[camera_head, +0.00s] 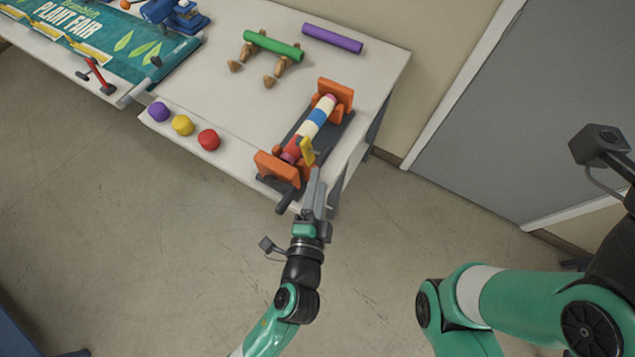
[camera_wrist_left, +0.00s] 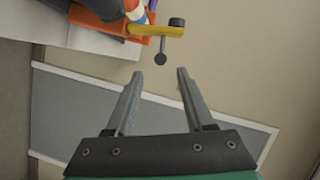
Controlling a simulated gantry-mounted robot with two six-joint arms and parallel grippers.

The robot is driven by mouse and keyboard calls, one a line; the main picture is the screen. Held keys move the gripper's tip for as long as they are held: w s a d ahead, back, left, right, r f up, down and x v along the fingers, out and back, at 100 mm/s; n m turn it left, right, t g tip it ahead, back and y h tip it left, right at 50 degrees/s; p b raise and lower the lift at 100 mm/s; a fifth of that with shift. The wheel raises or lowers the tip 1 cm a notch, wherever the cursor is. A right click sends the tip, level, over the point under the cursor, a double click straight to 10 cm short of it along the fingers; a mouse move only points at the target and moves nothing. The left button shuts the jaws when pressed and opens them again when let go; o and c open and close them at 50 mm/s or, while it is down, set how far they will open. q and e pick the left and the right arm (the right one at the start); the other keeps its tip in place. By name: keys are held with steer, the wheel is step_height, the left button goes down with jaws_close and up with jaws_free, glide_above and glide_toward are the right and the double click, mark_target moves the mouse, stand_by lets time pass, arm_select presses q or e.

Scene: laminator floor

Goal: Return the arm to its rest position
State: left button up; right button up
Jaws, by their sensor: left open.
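My left gripper (camera_head: 316,180) is at the table's near right corner, beside the roller device. In the left wrist view its two fingers (camera_wrist_left: 160,74) are spread apart with nothing between them. The roller device (camera_head: 320,118) has orange end blocks, a striped roller and a yellow crank arm (camera_head: 307,151). In the left wrist view the crank arm (camera_wrist_left: 156,30) carries a dark knob (camera_wrist_left: 161,58) just beyond the fingertips, seemingly apart from them. My right arm (camera_head: 520,300) shows at the right; its gripper is outside the picture.
The white table (camera_head: 215,85) holds purple, yellow and red lumps (camera_head: 182,125), a green roll (camera_head: 272,46) on wooden supports, a purple roll (camera_head: 332,38) and a plant fair banner (camera_head: 110,40). A grey door (camera_head: 540,110) stands right. The floor (camera_head: 150,250) in front is clear.

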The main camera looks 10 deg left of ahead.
arm_select(q)
steer(key=shift+s, duration=0.25)
stand_by(0.3)
steer(key=w+a+r+n+t, duration=0.2)
steer(key=a+r+n, duration=0.1)
steer(key=r, duration=0.6)
steer(key=w+a+r+n+t, duration=0.15)
steer(key=r+n, duration=0.25)
steer(key=r, duration=0.6)
steer(key=w+a+r+n+t, duration=0.2)
steer(key=a+r+n, duration=0.15)
steer(key=r, duration=0.55)
steer(key=s+a+r+n+t, duration=0.1)
steer(key=s+a+r+t, duration=0.2)
steer(key=r, duration=0.5)
steer(key=s+a+r+n+t, duration=0.1)
steer(key=s+a+r, duration=0.1)
steer(key=s+r, duration=0.4)
steer(key=s+a+r+n+t, duration=0.2)
steer(key=s+a+r, duration=0.1)
steer(key=r, duration=0.6)
step_height(320, 180, up, 30)
steer(key=w+h+p, duration=0.1)
steer(key=p, duration=3)
step_height(320, 180, down, 26)
steer(key=b, duration=2.6)
steer(key=shift+d+f, duration=0.15)
steer(key=shift+d, duration=0.2)
